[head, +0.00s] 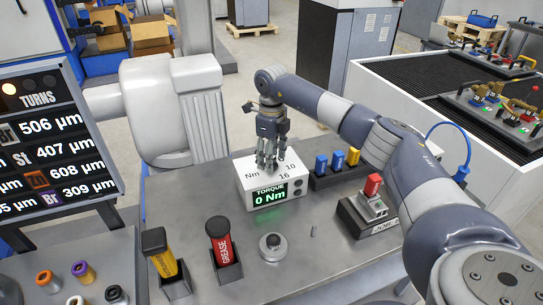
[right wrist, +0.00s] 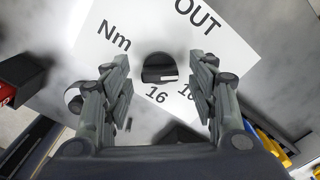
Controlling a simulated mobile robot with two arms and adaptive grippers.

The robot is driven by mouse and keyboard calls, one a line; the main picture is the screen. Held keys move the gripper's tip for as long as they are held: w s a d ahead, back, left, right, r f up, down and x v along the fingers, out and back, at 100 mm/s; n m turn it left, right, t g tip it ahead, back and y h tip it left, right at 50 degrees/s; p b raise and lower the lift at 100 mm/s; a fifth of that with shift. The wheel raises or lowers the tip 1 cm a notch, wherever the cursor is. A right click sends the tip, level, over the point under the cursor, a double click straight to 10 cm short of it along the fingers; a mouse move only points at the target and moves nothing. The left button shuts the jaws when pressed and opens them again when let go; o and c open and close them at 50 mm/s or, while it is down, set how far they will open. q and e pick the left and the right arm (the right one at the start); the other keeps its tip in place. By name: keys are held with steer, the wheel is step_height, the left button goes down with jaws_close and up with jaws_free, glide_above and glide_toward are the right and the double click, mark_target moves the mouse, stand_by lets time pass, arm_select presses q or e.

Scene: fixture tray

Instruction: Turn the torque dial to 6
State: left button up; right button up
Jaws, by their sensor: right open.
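The torque box (head: 241,187) is a white box on the grey bench, and its green display (head: 270,195) reads "TORQUE 0 Nm". Its top carries the printed marks Nm, 10 and 16. My right gripper (head: 269,166) points down over the box top and hides the dial in the head view. In the right wrist view the black round dial (right wrist: 157,67) shows between the open fingers, apart from both. A pale mark lies at its lower right edge, near the 16 and 10 side. My left gripper is not in view.
A holder with blue and yellow parts (head: 338,160) stands right of the box, and a block with a red-topped part (head: 373,186) is nearer. The grease tube (head: 221,240) and a yellow tube (head: 159,252) stand at front left. A round metal piece (head: 273,246) lies in front.

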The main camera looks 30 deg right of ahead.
step_height(320, 180, up, 12)
stand_by(0.4)
stand_by(0.4)
